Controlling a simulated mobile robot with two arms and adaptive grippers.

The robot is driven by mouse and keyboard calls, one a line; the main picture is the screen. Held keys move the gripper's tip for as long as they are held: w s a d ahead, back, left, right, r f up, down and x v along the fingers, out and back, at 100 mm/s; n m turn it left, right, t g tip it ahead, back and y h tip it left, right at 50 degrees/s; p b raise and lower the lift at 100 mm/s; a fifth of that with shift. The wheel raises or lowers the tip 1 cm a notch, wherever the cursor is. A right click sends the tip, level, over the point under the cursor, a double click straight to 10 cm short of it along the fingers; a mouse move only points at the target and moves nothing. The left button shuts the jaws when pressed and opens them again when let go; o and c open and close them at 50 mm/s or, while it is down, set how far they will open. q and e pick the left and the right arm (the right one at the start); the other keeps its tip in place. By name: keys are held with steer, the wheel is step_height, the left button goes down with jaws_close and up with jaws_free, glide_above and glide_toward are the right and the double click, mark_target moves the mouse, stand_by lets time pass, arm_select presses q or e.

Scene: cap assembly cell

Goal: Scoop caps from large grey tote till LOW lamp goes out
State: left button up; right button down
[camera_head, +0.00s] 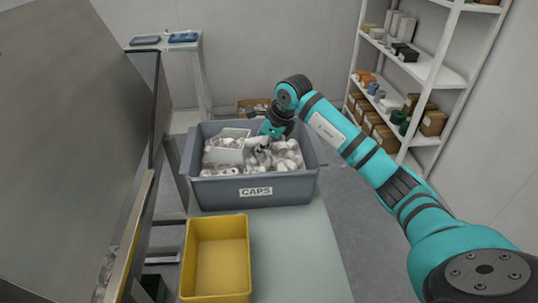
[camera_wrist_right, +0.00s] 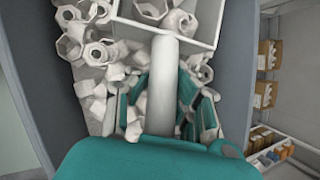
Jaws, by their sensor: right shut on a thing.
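The large grey tote (camera_head: 254,190), labelled CAPS, stands on the table and holds many white and pale caps (camera_head: 287,158). My right gripper (camera_head: 262,142) is over the inside of the tote, shut on the handle of a pale box-shaped scoop (camera_head: 230,143). In the right wrist view the handle (camera_wrist_right: 161,85) runs between the teal fingers (camera_wrist_right: 160,100) to the scoop's wall (camera_wrist_right: 195,40). Caps (camera_wrist_right: 92,52) lie around the scoop, and some show inside it. How deep it sits is unclear. No LOW lamp is recognisable. My left gripper is out of view.
An empty yellow bin (camera_head: 217,262) stands in front of the tote. A large grey machine panel (camera_head: 75,120) rises close on the left. Shelves with boxes (camera_head: 425,75) stand at the right. The tabletop (camera_head: 300,255) is clear right of the yellow bin.

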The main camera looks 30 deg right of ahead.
steer(key=shift+t+y, duration=0.6)
steer(key=shift+t, duration=0.1)
steer(key=v, duration=0.3)
steer(key=w+d+p+v, duration=0.1)
steer(key=v, duration=0.3)
steer(key=p+v, duration=0.1)
steer(key=v, duration=0.3)
steer(key=shift+w+d+r, duration=0.2)
steer(key=shift+w+r, duration=0.1)
steer(key=shift+w, duration=0.05)
steer(key=shift+s+d+r, duration=0.3)
steer(key=shift+r, duration=0.3)
